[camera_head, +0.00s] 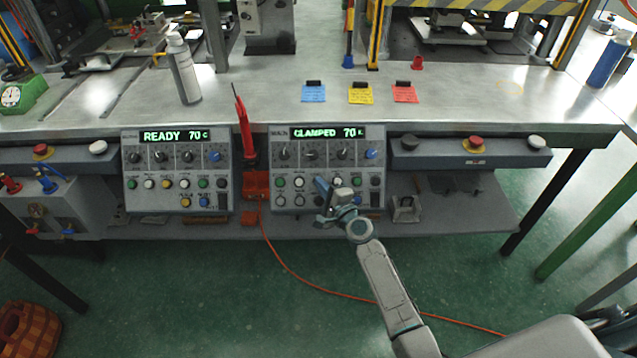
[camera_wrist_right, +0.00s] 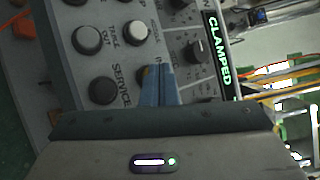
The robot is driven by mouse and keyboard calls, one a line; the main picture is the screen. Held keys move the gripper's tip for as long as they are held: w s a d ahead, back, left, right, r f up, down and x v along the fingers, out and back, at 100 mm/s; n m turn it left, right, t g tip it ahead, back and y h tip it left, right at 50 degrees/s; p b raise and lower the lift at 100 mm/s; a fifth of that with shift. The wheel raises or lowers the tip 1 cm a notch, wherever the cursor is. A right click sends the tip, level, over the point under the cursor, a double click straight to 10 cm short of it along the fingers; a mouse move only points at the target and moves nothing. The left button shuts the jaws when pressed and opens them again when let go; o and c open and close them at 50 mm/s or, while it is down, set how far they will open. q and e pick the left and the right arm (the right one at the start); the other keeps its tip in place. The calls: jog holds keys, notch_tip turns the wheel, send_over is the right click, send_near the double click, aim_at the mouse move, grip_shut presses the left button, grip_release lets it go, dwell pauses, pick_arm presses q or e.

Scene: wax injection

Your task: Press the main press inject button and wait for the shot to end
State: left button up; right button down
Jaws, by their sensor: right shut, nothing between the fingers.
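The main press panel (camera_head: 276,165) stands at the front of the bench, and its green display (camera_head: 327,132) reads CLAMPED 70. The display also shows CLAMPED in the right wrist view (camera_wrist_right: 218,50). My right gripper (camera_head: 321,186) is shut and empty, with its fingertips at the panel's button rows. In the right wrist view the blue fingers (camera_wrist_right: 158,80) cover most of a button and its label, so I cannot read which it is or tell whether they touch it. A button labelled SERVICE (camera_wrist_right: 102,90) and a white button (camera_wrist_right: 137,32) are beside them. My left gripper is not in view.
A second panel (camera_head: 130,172) reading READY 70 stands to the left. A red tool (camera_head: 246,130) stands between the panels. A spray bottle (camera_head: 184,70) and blue, yellow and red cards (camera_head: 360,95) are on the bench. A red stop button (camera_head: 474,143) is at the right.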

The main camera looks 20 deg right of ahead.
jog(key=shift+f, duration=0.15)
dwell(0.3)
jog(key=shift+s+a+r+p, duration=0.15)
jog(key=shift+s+r+p, duration=0.4)
jog(key=shift+r, duration=0.05)
jog(key=s+r+p, duration=0.1)
jog(key=s, duration=0.1)
jog(key=s+a+r+p, duration=0.1)
jog(key=r+p, duration=0.1)
jog(key=shift+s+r, duration=0.1)
jog(key=shift+s, duration=0.25)
dwell(0.5)
